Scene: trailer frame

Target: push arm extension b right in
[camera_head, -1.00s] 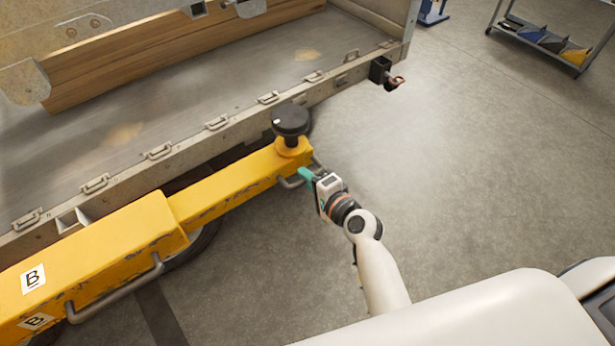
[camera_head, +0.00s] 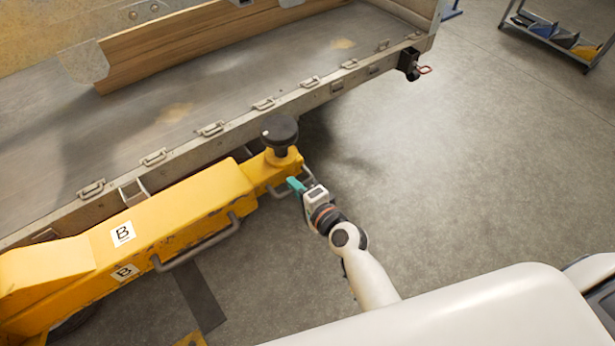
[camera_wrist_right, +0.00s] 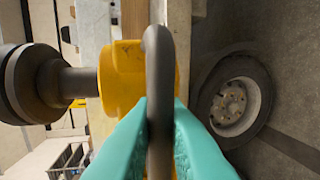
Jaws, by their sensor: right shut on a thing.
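The yellow lift arm marked B (camera_head: 170,215) runs along the trailer's side in the head view. Its inner extension (camera_head: 268,170) sticks out only a short way from the thicker outer arm. A round black pad (camera_head: 279,131) stands on the extension's end. My right gripper (camera_head: 294,187) is at that end, with its teal fingers shut on the grey handle. In the right wrist view the handle (camera_wrist_right: 158,80) stands between the two teal fingers, with the yellow extension end (camera_wrist_right: 122,75) and black pad (camera_wrist_right: 30,85) beyond. My left gripper is not in view.
The trailer frame (camera_head: 215,140) with its row of latches lies just behind the arm. A wheel (camera_wrist_right: 236,105) shows in the right wrist view. A shelf cart (camera_head: 555,38) stands at the far right. The grey floor right of the arm is clear.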

